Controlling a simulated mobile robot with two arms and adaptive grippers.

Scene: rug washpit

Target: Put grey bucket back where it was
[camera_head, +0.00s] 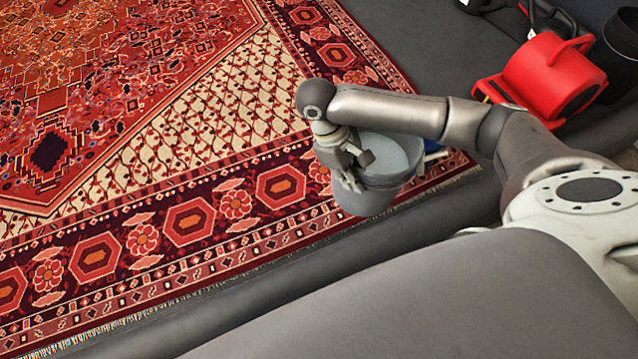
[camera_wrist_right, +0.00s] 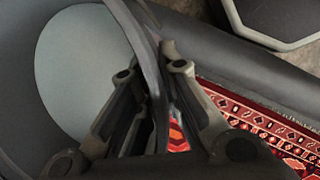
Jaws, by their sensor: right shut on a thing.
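The grey bucket (camera_head: 368,196) hangs in my right gripper (camera_head: 352,172) in the head view, over the near border of the red rug. A pale grey surface shows inside it. In the right wrist view the bucket (camera_wrist_right: 28,55) fills the left side, and my right gripper (camera_wrist_right: 158,100) is shut on its rim, with one finger on each side of the wall. I cannot tell how far the bucket's bottom is from the rug. My left gripper is not in view.
The patterned red rug (camera_head: 140,120) covers the left and middle of the floor. A dark padded edge (camera_head: 300,262) runs along its near side. A red blower (camera_head: 545,75) stands at the upper right, with dark objects around it. Something blue shows just right of the bucket, mostly hidden.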

